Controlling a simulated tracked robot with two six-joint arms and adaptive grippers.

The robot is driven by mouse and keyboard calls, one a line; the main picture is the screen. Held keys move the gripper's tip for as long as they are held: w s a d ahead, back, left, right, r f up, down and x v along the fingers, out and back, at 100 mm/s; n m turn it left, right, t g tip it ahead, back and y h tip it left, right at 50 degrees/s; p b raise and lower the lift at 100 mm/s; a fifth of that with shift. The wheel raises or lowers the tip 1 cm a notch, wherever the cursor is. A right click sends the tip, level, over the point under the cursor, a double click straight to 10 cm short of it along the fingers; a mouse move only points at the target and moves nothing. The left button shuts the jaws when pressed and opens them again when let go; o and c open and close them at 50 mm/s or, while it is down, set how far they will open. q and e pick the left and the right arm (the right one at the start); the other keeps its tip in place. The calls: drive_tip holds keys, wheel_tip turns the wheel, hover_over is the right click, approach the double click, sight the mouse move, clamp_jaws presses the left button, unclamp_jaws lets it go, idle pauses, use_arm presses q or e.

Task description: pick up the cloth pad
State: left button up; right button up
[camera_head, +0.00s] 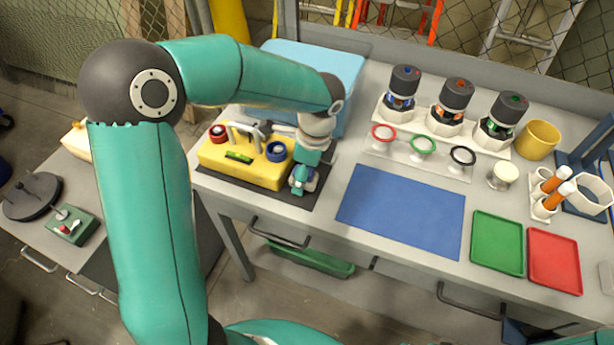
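No thing in view is clearly the cloth pad. A small pale grey flat piece (606,277) at the right picture edge, beside the red tray, is cut off and may be it; I cannot tell. My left gripper (300,190) hangs down at the right end of a yellow block (235,168), over the dark mat. It is small and seen from behind, so its fingers cannot be made out as open or shut. No held thing is visible. My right gripper is not in view.
A blue mat (400,210) lies bare mid-bench. A green tray (497,243) and red tray (554,261) lie right of it. Three dark-topped units, coloured rings and a yellow cup (538,140) stand behind. A light blue box (325,65) stands behind my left forearm.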

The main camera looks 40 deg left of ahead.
use_arm(q)
drive_tip(key=c, duration=1.2)
